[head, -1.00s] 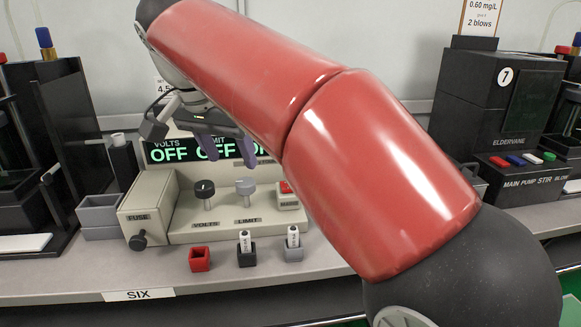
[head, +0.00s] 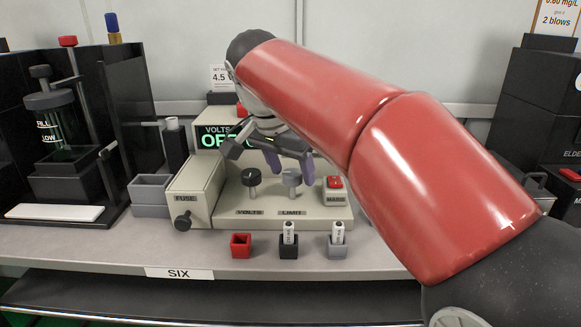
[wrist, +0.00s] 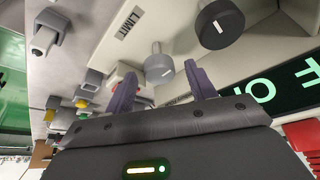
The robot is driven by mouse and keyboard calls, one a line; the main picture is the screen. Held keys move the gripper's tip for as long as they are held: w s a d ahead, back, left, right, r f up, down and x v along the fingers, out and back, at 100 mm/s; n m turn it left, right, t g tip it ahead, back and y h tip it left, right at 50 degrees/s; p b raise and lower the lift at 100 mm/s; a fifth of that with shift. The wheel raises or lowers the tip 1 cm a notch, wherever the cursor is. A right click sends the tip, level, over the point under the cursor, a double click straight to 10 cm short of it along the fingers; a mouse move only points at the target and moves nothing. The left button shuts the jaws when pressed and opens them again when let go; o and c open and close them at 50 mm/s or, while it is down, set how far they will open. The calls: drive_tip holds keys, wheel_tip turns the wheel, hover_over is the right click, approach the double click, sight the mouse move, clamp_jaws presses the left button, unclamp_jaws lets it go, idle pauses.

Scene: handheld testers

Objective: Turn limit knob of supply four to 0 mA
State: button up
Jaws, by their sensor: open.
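A beige power supply (head: 240,224) stands on the bench behind a label reading SIX (head: 178,273); no label reading four shows. Its grey LIMIT knob (head: 291,180) is right of the black VOLTS knob (head: 251,178). The display (head: 213,138) reads OFF under VOLTS; the rest is hidden behind my arm. My gripper (head: 290,165) is open, its two purple fingers pointing down just over the LIMIT knob. In the wrist view, the grey LIMIT knob (wrist: 158,68) shows between and beyond the fingertips, with the black VOLTS knob (wrist: 219,25) beside it. Contact cannot be told.
A red socket (head: 241,246), a black socket (head: 288,248) and a grey socket (head: 338,249) stand in front; the last two hold plugs. A red button (head: 334,182) is right of LIMIT. A grey bin (head: 150,194) stands left. My red arm covers the supply's right side.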

drive_tip(key=c, duration=1)
drive_tip(key=shift+n, duration=0.3)
drive_tip(key=n+y, duration=0.1)
drive_tip(key=n, duration=0.3)
drive_tip(key=shift+d+t+y, duration=0.15)
drive_tip(key=shift+t+y, duration=0.15)
drive_tip(key=shift+y, duration=0.1)
drive_tip(key=n+y, duration=0.1)
drive_tip(key=n, duration=0.1)
drive_tip(key=n+p, duration=0.1)
drive_tip(key=n, duration=0.1)
drive_tip(key=shift+d+r+n+y, duration=0.1)
drive_tip(key=shift+d+n+y, duration=0.05)
drive_tip(key=shift+n+y, duration=0.25)
drive_tip(key=n+y+p, duration=0.1)
drive_tip(key=n+p, duration=0.1)
drive_tip(key=n, duration=0.2)
drive_tip(key=shift+y, duration=0.4)
drive_tip(key=shift+w+d+n+g+y+p, duration=0.1)
drive_tip(key=shift+n+g+y+p, duration=0.25)
drive_tip(key=shift+n, duration=0.8)
drive_tip(key=shift+d+n+g+y+p, duration=0.15)
drive_tip(key=shift+n+g, duration=0.4)
drive_tip(key=shift+n, duration=0.6)
drive_tip(key=shift+a, duration=0.15)
